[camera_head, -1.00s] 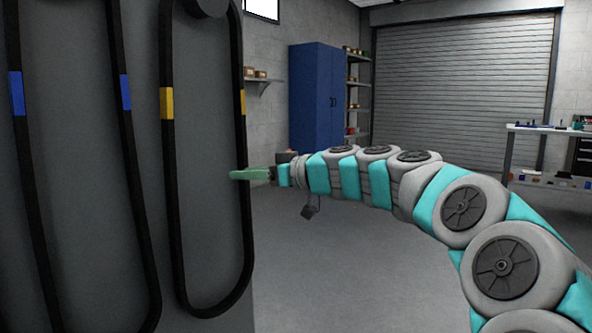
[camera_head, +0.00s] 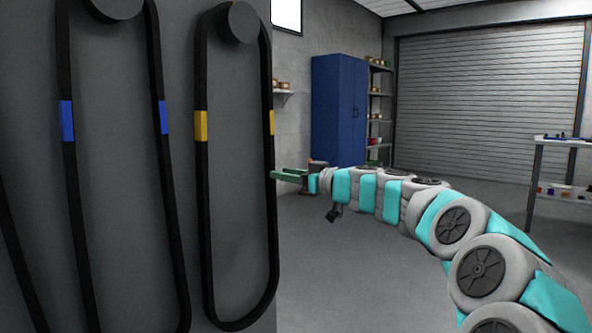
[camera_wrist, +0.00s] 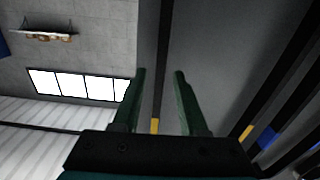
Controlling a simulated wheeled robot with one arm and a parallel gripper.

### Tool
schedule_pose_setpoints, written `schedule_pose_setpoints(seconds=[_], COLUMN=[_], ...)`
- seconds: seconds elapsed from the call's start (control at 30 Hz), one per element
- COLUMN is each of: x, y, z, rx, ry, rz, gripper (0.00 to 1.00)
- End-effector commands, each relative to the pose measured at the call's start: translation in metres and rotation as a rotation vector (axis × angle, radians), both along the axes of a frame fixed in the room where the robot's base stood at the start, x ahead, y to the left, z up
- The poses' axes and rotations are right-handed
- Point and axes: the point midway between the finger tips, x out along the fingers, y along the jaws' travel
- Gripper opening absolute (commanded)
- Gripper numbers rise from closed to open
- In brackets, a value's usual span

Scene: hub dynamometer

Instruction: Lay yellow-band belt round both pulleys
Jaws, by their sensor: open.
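The yellow-band belt (camera_head: 203,230) is a long black loop hanging from a round dark peg (camera_head: 239,22) on a grey panel. It has a yellow band on each strand. My gripper (camera_head: 274,175) is open and empty beside the belt's right strand, below that strand's yellow band. In the wrist view, one strand with a yellow band (camera_wrist: 155,126) shows in the gap between my open fingers (camera_wrist: 160,72). I cannot tell whether the fingers reach around it or stop short. No pulleys that I can identify are in view.
A blue-band belt (camera_head: 70,190) hangs from another peg (camera_head: 118,6) to the left, with a further black belt at the far left. Open floor (camera_head: 330,270) lies right of the panel (camera_head: 140,220). A blue cabinet (camera_head: 338,108) and a workbench (camera_head: 565,140) stand farther back.

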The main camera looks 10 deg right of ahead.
Motion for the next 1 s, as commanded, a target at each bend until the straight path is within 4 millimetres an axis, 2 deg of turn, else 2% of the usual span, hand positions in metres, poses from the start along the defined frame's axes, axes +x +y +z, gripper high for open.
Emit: schedule_pose_setpoints(seconds=[0.13,0.2,0.5,0.9,1.0], x=[0.013,0.019,0.037,0.04,0.04], y=[0.01,0.015,0.027,0.029,0.029], z=[0.002,-0.004,-0.002,0.0,0.0], rx=[0.0,-0.002,-0.001,0.0,0.0], ry=[0.002,-0.002,0.001,0.0,0.0], rz=[0.0,0.0,0.0,-0.001,-0.001], gripper=[0.42,0.42,0.42,0.42,0.34])
